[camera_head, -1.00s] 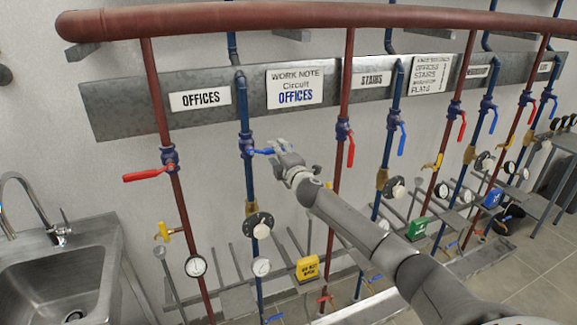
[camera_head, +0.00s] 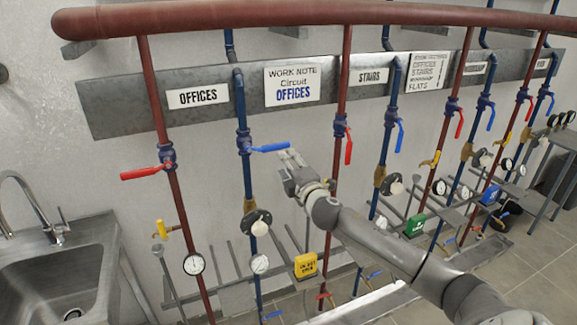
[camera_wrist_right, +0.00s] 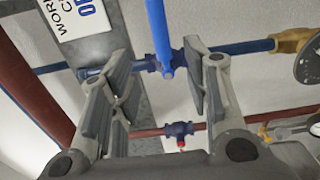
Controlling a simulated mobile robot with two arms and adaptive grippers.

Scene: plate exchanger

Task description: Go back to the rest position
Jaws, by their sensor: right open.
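My right gripper (camera_head: 290,166) is open and empty in the head view, just below and to the right of the blue handle (camera_head: 269,148) on the blue offices pipe. In the right wrist view, the two fingers of my right gripper (camera_wrist_right: 158,85) stand apart, with the blue handle (camera_wrist_right: 160,35) seen between them. Whether they touch it I cannot tell from the wrist view; in the head view they look apart. The blue handle sticks out sideways from its valve (camera_head: 244,143). My left gripper is not in view.
A red handle (camera_head: 145,172) sticks out sideways on the red offices pipe. A sink (camera_head: 65,270) stands at the lower left. A yellow tag block (camera_head: 306,265) and a green block (camera_head: 415,226) sit low among the pipes. Tiled floor (camera_head: 535,265) is clear at the lower right.

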